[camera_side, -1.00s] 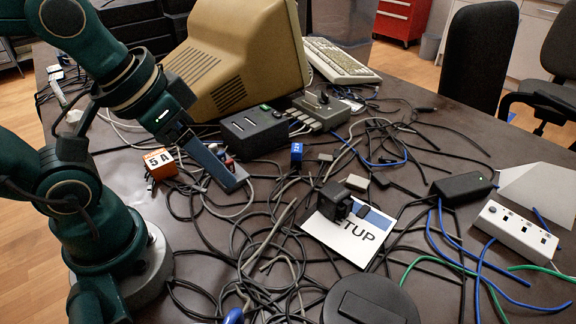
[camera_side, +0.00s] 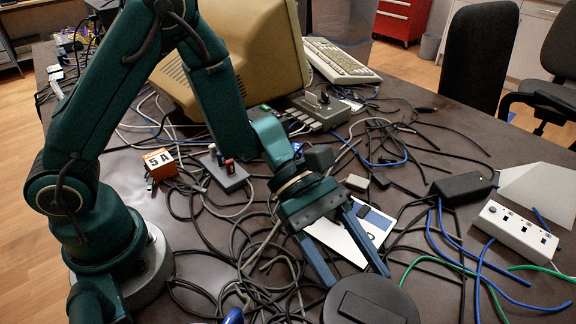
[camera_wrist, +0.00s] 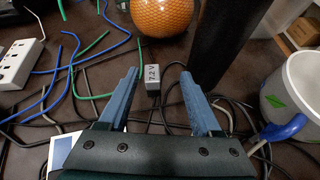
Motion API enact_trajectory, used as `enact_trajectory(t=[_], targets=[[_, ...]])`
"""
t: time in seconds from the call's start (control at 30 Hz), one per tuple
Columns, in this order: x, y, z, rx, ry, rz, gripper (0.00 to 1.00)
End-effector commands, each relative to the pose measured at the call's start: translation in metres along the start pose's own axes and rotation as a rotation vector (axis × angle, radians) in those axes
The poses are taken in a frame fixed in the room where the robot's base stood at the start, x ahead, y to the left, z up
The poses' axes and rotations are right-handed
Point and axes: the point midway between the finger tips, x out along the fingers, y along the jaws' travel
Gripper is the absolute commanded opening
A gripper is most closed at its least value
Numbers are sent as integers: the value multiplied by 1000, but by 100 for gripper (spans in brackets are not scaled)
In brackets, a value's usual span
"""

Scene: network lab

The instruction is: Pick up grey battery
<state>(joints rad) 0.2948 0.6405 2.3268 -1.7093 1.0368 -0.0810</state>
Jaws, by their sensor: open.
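A small battery (camera_wrist: 153,86) with a light grey label reading "7.2 V" stands among cables in the wrist view, just beyond and between my fingertips. I cannot make it out in the side view, where the black round disc may hide it. My gripper (camera_side: 358,278) is open, with its two blue fingers angled down toward the front of the table. In the wrist view my gripper (camera_wrist: 159,73) is empty, its fingers spread to either side of the battery, with no visible contact.
A black column (camera_wrist: 222,45) stands close to the right finger. An orange ball (camera_wrist: 165,14) lies beyond the battery. A white power strip (camera_side: 515,228) and many tangled cables cover the table.

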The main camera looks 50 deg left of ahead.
Motion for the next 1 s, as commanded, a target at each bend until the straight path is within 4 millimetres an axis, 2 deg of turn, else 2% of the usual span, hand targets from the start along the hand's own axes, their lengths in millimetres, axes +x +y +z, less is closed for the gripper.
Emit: enact_trajectory(t=[0.1,0.23,0.7,1.0], targets=[[9,4,-16,-100,0,31,65],[14,6,-23,-142,1,48,65],[60,9,-24,-144,3,49,65],[63,10,-24,-145,2,52,65]])
